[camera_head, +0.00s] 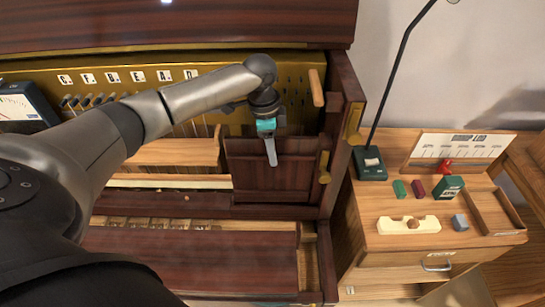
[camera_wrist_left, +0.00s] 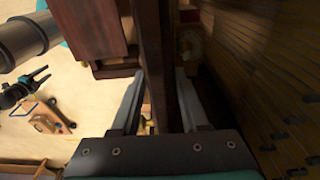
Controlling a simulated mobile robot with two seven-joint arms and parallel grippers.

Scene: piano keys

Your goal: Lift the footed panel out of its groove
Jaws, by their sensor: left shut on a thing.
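The dark red-brown panel (camera_head: 295,172) stands upright at the right end of the open piano, beside the cabinet's side wall. Its lower edge meets the dark ledge (camera_head: 205,205); I cannot make out its foot or the groove. My left gripper (camera_head: 271,158) reaches down over the panel's top edge, one grey finger showing on the near face. In the left wrist view, the dark panel (camera_wrist_left: 163,60) runs edge-on between the two grey fingers (camera_wrist_left: 158,98), which are shut on it.
The piano's side wall (camera_head: 345,130) stands close to the right of the panel. A lighter wooden board (camera_head: 175,153) stands to the left. A side table (camera_head: 385,235) at right holds a lamp base (camera_head: 370,165), small blocks and a card stand.

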